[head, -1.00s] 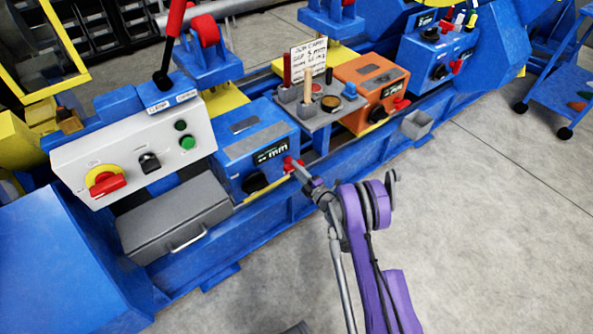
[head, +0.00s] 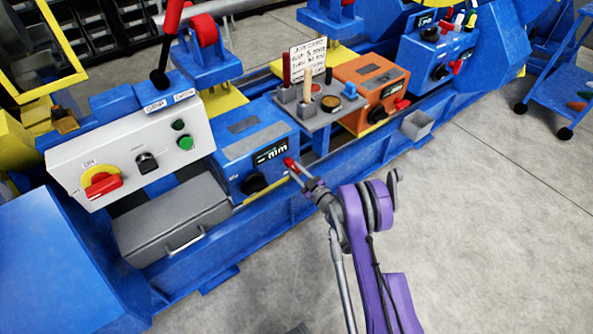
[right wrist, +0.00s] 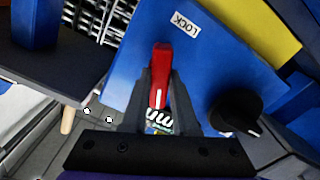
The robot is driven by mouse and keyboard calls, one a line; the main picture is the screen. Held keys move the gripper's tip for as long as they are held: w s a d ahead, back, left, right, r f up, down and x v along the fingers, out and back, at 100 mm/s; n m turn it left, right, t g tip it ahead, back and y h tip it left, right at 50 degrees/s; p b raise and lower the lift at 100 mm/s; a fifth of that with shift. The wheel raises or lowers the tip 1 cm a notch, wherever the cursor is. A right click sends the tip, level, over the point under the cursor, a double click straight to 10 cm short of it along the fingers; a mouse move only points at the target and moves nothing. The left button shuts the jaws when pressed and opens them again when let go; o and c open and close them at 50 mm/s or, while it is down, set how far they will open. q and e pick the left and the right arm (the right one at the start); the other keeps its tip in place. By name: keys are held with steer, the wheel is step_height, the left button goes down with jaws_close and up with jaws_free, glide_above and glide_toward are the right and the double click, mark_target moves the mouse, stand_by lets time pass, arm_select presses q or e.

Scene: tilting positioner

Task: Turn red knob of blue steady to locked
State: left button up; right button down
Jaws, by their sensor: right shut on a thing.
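The blue steady (head: 238,148) is a blue box with a grey top strip, a dark display and a black knob (head: 254,184) on its front. Its red knob (head: 290,163) is at the right end of that front. My right gripper (head: 298,173) is at the red knob. In the right wrist view, its fingers (right wrist: 158,95) are shut on the red knob (right wrist: 161,62), one on each side. The knob's white line points down in that view, and a LOCK label (right wrist: 185,24) is above and right of it. My left gripper is not in view.
A grey tray (head: 318,118) with a job card and an orange steady (head: 365,80) stand just right of the blue steady. A grey drawer box (head: 170,222) and a white control panel (head: 135,155) are to its left. The floor in front is clear.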

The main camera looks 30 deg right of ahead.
steer(key=m, duration=0.4)
steer(key=shift+w+m, duration=0.1)
steer(key=shift+m, duration=0.6)
steer(key=c, duration=0.7)
jaws_free()
